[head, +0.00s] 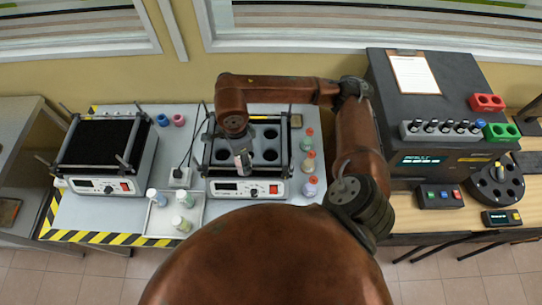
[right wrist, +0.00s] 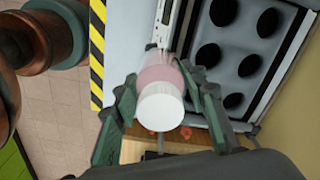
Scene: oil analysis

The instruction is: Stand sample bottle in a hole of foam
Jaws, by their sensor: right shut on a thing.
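The foam (head: 268,166) with several dark round holes sits in a shaker at the middle of the bench; it also shows at the upper right of the right wrist view (right wrist: 233,52). My right gripper (head: 241,152) reaches in over the foam from above. In the right wrist view, its fingers (right wrist: 165,108) are shut on a sample bottle (right wrist: 161,76) with a white end and a pinkish, see-through body. There the bottle appears beside the foam's edge, overlapping the shaker's front panel. Its far end is hard to make out. My left gripper is not in view.
A white tray (head: 200,196) with several bottles stands at the front left. More bottles (head: 308,162) stand right of the shaker. Another shaker (head: 100,147) with a dark top is at left. A large black instrument (head: 450,85) is at right.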

